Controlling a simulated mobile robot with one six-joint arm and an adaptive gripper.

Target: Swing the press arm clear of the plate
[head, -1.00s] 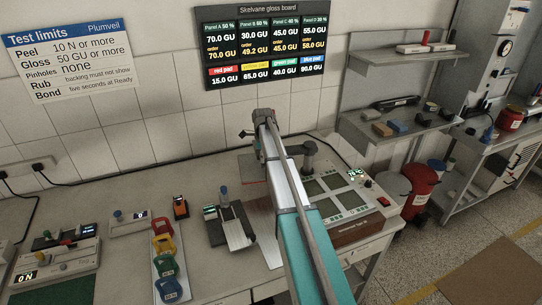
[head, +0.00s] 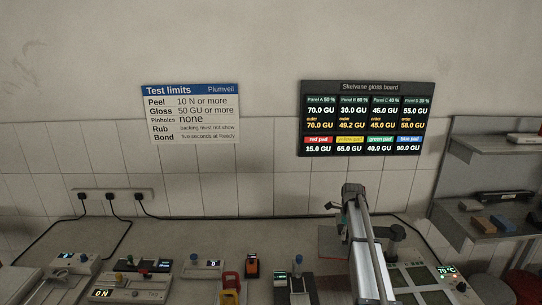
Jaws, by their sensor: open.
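My arm reaches up from the bottom right of the head view over the bench. Its end, with my gripper (head: 347,200), is at the back of the bench; the fingers are too small and covered to make out. Just right of my arm stands the heated press unit (head: 428,290), with a 79 °C display (head: 447,271) and dark square panels (head: 417,277). A dark round-topped post (head: 397,233) rises at its back. My arm hides the unit's left side. I cannot make out the press arm or how it lies over the plate.
Left of my arm are a small device with a blue knob (head: 298,285), an orange-black meter (head: 252,265), coloured pads (head: 230,287) and test instruments (head: 130,285). A brown-red sheet (head: 329,240) lies behind. Wall shelves (head: 485,225) stand at right; cables run along the wall.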

